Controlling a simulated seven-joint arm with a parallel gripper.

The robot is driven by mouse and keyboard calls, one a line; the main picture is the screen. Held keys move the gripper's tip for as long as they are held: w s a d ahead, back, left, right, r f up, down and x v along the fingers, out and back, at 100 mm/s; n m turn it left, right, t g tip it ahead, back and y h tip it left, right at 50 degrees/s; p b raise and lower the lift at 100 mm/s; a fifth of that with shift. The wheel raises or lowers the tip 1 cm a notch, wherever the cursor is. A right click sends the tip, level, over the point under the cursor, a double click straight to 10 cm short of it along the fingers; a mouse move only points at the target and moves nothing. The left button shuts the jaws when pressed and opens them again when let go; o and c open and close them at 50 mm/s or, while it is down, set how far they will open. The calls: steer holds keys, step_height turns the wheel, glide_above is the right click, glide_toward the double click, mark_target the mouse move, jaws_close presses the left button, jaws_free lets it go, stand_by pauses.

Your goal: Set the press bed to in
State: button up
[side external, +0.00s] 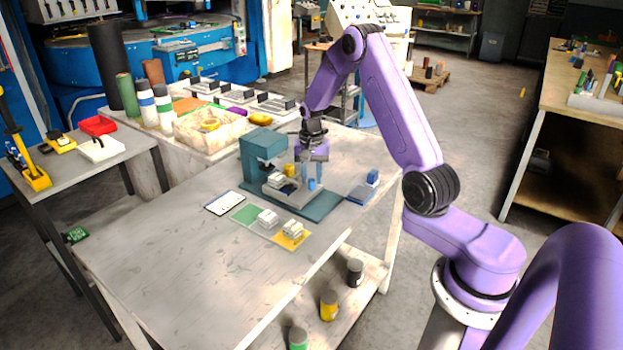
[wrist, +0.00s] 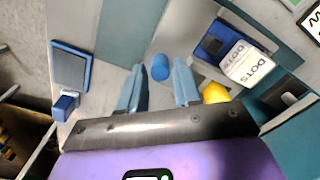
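The teal press (side external: 256,156) stands on a teal base plate (side external: 318,208) on the table. Its grey bed (side external: 296,196) carries a white block (side external: 275,181); in the wrist view this block (wrist: 248,63) reads "DOTS" and sits on a dark blue piece (wrist: 215,42). A blue knob (wrist: 160,67) stands at the bed's near side, and a yellow round piece (wrist: 215,92) is close by. My gripper (side external: 312,176) is open and points down over the bed. In the wrist view the blue knob shows between its two fingers, with gaps on both sides.
A blue tray (side external: 358,194) with a blue block (side external: 372,176) lies right of the press. A white card (side external: 224,203) lies left. The table's front left is clear.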

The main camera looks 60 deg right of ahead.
mark_target(299, 173)
steer(key=shift+f, duration=0.6)
jaws_close()
steer(key=shift+w, duration=2.15)
jaws_free()
steer(key=shift+r, duration=0.1)
